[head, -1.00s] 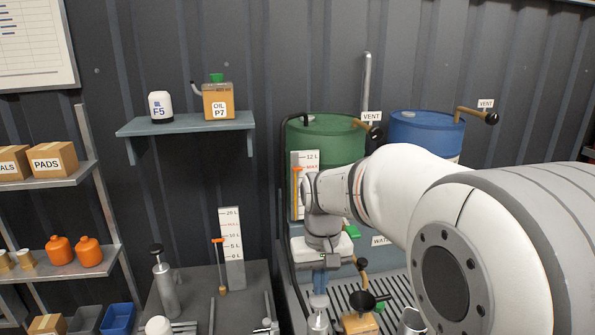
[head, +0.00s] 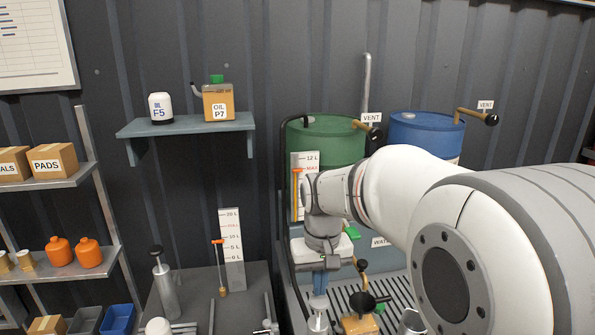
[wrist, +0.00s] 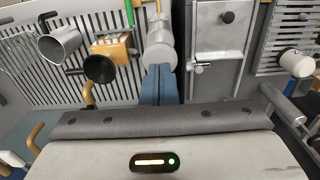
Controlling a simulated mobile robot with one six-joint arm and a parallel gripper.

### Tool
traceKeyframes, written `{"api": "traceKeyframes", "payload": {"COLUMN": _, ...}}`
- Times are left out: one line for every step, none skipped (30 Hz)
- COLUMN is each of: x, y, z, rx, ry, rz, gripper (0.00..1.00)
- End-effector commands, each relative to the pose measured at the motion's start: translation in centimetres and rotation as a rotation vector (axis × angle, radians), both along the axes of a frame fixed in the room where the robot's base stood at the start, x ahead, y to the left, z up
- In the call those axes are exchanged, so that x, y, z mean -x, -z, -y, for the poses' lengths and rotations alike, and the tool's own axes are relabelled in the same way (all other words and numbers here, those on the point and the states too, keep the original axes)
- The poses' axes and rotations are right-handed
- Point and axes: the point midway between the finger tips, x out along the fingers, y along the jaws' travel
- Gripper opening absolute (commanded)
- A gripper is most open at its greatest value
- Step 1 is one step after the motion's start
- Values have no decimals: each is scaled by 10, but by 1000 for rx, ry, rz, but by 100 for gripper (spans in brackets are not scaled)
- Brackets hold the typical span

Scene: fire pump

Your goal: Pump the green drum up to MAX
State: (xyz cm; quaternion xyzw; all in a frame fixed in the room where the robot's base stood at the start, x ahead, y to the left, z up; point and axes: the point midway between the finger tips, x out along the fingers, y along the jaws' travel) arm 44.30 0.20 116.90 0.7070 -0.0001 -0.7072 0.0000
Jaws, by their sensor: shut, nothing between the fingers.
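The green drum (head: 335,140) stands at the back, with a level gauge (head: 308,208) in front of it. The gauge's orange marker (head: 297,170) is at about the red MAX label; exact alignment is too small to tell. The silver pump (head: 318,322) stands below my gripper (head: 319,290). The pump also shows in the wrist view (wrist: 160,52). My blue fingers (wrist: 158,88) are shut and empty. Their tips are at the pump's round top; I cannot tell whether they touch it. My arm hides part of the drum's lower front.
A blue drum (head: 425,133) stands right of the green one. A second pump (head: 163,285) and gauge (head: 231,250) stand on the left bench.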

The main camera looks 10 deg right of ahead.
Motion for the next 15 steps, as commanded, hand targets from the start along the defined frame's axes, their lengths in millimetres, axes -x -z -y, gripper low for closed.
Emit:
{"api": "traceKeyframes", "payload": {"x": 0, "y": -4, "z": 0, "rx": 0, "ry": 0, "rz": 1, "gripper": 0}}
{"api": "traceKeyframes", "payload": {"x": 0, "y": -6, "z": 0, "rx": 0, "ry": 0, "rz": 1, "gripper": 0}}
{"api": "traceKeyframes", "payload": {"x": 0, "y": -9, "z": 0, "rx": 0, "ry": 0, "rz": 1, "gripper": 0}}
{"api": "traceKeyframes", "payload": {"x": 0, "y": -12, "z": 0, "rx": 0, "ry": 0, "rz": 1, "gripper": 0}}
{"api": "traceKeyframes", "payload": {"x": 0, "y": -15, "z": 0, "rx": 0, "ry": 0, "rz": 1, "gripper": 0}}
{"api": "traceKeyframes", "payload": {"x": 0, "y": -19, "z": 0, "rx": 0, "ry": 0, "rz": 1, "gripper": 0}}
{"api": "traceKeyframes", "payload": {"x": 0, "y": -23, "z": 0, "rx": 0, "ry": 0, "rz": 1, "gripper": 0}}
{"api": "traceKeyframes", "payload": {"x": 0, "y": -26, "z": 0, "rx": 0, "ry": 0, "rz": 0, "gripper": 0}}
{"api": "traceKeyframes", "payload": {"x": 0, "y": -30, "z": 0, "rx": 0, "ry": 0, "rz": 0, "gripper": 0}}
{"api": "traceKeyframes", "payload": {"x": 0, "y": -33, "z": 0, "rx": 0, "ry": 0, "rz": 1, "gripper": 0}}
{"api": "traceKeyframes", "payload": {"x": 0, "y": -36, "z": 0, "rx": 0, "ry": 0, "rz": 1, "gripper": 0}}
{"api": "traceKeyframes", "payload": {"x": 0, "y": -40, "z": 0, "rx": 0, "ry": 0, "rz": 1, "gripper": 0}}
{"api": "traceKeyframes", "payload": {"x": 0, "y": -43, "z": 0, "rx": 0, "ry": 0, "rz": 1, "gripper": 0}}
{"api": "traceKeyframes", "payload": {"x": 0, "y": -46, "z": 0, "rx": 0, "ry": 0, "rz": 1, "gripper": 0}}
{"api": "traceKeyframes", "payload": {"x": 0, "y": -50, "z": 0, "rx": 0, "ry": 0, "rz": 1, "gripper": 0}}
